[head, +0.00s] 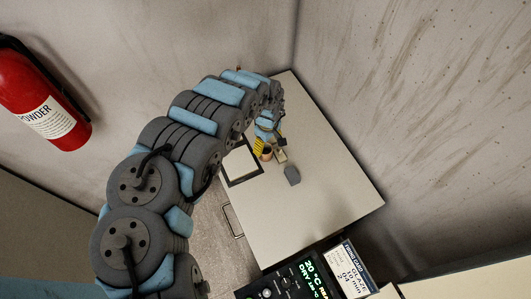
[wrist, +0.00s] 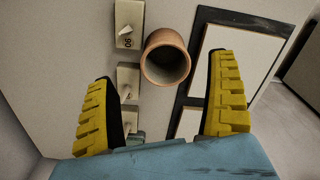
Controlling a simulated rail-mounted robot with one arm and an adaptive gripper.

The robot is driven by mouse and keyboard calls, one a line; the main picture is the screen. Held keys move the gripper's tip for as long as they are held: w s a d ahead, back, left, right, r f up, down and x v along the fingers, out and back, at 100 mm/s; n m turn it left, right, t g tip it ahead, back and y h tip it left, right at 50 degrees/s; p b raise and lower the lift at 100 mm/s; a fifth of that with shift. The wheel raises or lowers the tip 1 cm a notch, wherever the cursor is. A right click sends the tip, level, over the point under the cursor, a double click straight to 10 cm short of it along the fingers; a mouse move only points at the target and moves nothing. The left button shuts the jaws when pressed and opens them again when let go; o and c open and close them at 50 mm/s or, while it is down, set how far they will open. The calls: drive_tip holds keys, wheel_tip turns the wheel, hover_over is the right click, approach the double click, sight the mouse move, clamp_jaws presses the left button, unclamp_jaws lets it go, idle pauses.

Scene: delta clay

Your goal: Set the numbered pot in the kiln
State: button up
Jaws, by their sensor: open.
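A terracotta pot (wrist: 163,68) stands on the pale worktop, its open dark mouth turned toward the wrist camera. It also shows in the head view (head: 267,154), close to my gripper. No number shows on the pot from here. My gripper (wrist: 164,75) is open, with its yellow ribbed fingers spread to either side below the pot in the wrist view and nothing held between them. In the head view my gripper (head: 264,147) is partly hidden by my arm. I cannot clearly make out a kiln chamber in either view.
Beige pieces (wrist: 129,22), one marked like "06", stand in a row left of the pot. A dark-framed white panel (wrist: 236,72) lies right. A lit control display (head: 308,275) and card (head: 347,272) are in front.

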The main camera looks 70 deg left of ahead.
sight(265, 151)
drive_tip(key=shift+s+a+f, duration=0.1)
drive_tip(key=shift+s+f, duration=0.1)
drive_tip(key=shift+f, duration=1.35)
drive_tip(key=shift+s+f, duration=0.15)
drive_tip(key=shift+f, duration=1.4)
drive_tip(key=c, duration=1.3)
